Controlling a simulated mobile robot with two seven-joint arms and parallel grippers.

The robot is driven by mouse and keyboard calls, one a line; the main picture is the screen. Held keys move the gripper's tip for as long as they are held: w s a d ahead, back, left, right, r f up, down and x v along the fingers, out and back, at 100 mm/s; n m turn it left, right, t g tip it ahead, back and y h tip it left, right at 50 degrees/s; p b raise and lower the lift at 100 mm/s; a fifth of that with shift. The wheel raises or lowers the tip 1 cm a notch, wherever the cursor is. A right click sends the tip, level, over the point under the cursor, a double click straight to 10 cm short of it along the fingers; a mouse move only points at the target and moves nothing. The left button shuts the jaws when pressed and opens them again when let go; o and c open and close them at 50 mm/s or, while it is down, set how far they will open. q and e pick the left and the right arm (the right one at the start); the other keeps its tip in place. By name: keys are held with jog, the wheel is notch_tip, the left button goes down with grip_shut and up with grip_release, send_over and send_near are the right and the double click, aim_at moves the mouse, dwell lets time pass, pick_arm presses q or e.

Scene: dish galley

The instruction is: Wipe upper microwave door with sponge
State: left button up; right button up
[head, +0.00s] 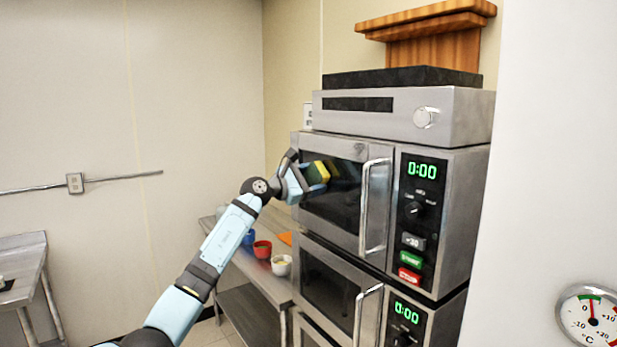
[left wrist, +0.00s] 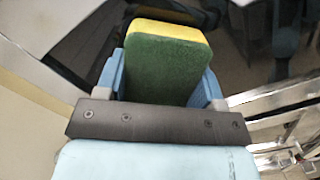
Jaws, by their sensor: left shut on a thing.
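The upper microwave (head: 445,205) has a dark glass door (head: 335,205) with a vertical silver handle (head: 375,205) on its right side. The door looks closed. My left gripper (head: 312,178) is in front of the upper left part of this door. It is shut on a yellow and green sponge (head: 327,171). In the left wrist view the sponge (left wrist: 168,65) sits between the two blue fingers, green side facing the camera. The sponge is at or very close to the glass; I cannot tell whether it touches. My right gripper is not in view.
A lower microwave (head: 335,285) with its own handle stands below. A steel unit (head: 405,112) sits on top. A metal table (head: 230,240) behind holds a red cup (head: 262,249) and a white bowl (head: 281,265). A round thermometer (head: 590,315) is at lower right.

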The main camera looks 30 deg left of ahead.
aim_at(305, 177)
pick_arm(q)
jog(key=shift+w+d+b, duration=0.1)
jog(key=shift+b, duration=0.25)
jog(key=shift+w+a+f+b, duration=0.1)
jog(key=shift+w+a+b, duration=0.1)
jog(key=shift+a+b, duration=0.3)
jog(key=shift+w+a+b, duration=0.3)
jog(key=shift+a+b, duration=0.25)
jog(key=shift+a, duration=0.15)
jog(key=shift+w+a, duration=0.25)
jog(key=shift+a, duration=0.35)
jog(key=shift+b, duration=0.3)
jog(key=shift+b+v, duration=0.9)
jog(key=shift+v, duration=1.95)
jog(key=shift+s+d+r, duration=0.1)
jog(key=shift+d+r, duration=0.05)
jog(key=shift+r, duration=0.1)
